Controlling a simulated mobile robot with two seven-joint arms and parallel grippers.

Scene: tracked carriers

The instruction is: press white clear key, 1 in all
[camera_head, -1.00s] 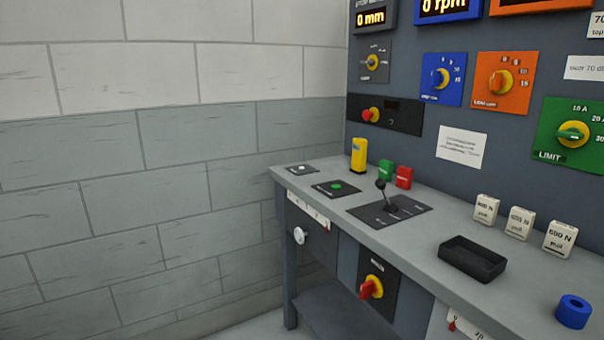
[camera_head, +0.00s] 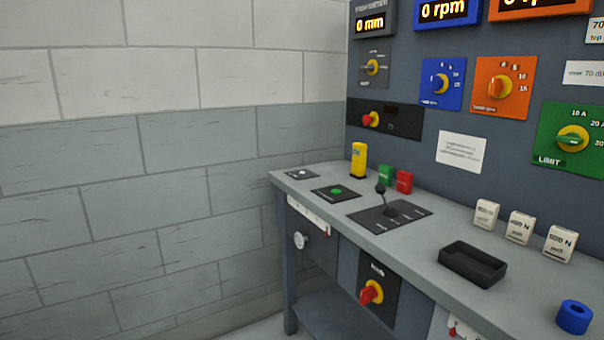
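A small white key (camera_head: 301,174) sits on a dark plate at the far left end of the grey bench top. I take it to be the white clear key; its label is too small to read. A green button (camera_head: 337,191) on a black plate is to its right and nearer. Neither of my grippers shows in the head view, and nothing touches the white key.
The bench (camera_head: 425,246) carries a yellow block (camera_head: 358,160), green and red blocks, a black lever (camera_head: 384,198), a black tray (camera_head: 472,264), several white weights and a blue ring (camera_head: 574,316). An upright panel with dials stands behind. A block wall is at left.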

